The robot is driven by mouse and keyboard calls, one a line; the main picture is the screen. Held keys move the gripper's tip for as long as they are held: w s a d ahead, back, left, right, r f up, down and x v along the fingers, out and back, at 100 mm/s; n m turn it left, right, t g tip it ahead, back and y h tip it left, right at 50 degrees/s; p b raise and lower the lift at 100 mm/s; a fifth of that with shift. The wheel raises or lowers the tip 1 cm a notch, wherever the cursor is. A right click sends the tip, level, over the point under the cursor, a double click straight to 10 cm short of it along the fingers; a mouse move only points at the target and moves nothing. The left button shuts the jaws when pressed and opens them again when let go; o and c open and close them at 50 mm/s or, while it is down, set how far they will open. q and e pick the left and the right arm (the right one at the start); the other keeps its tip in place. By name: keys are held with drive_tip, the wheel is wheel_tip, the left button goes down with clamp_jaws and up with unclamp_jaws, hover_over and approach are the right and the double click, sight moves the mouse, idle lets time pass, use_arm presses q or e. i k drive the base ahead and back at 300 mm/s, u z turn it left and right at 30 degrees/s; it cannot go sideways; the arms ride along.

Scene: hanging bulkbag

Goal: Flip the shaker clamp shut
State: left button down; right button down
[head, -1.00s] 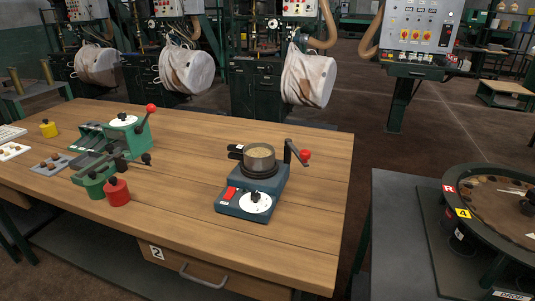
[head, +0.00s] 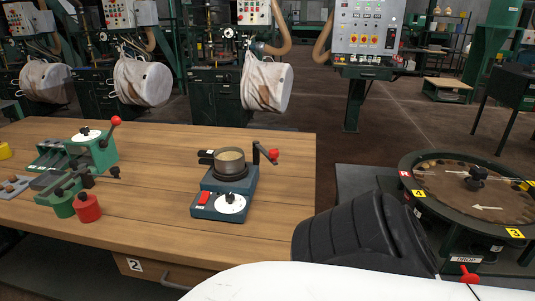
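The shaker (head: 224,202) is a small blue-grey machine on the wooden table, with a red switch and a white dial on its front. A round metal pan (head: 230,161) with pale contents sits on top of it. The clamp arm (head: 256,153) stands up at the right of the pan, with a red knob (head: 273,154) at its end pointing right; it is not across the pan. A white and black arm of mine crosses the lower right. Neither gripper shows in the head view.
A green device with a red-knobbed lever (head: 104,145), a green pot (head: 62,203) and a red pot (head: 87,207) stand at the table's left. A round turntable (head: 477,187) stands right of the table. Table wood around the shaker is clear.

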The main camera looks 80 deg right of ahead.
sight(273, 155)
drive_tip(key=k, duration=0.65)
drive_tip(key=z, duration=0.8)
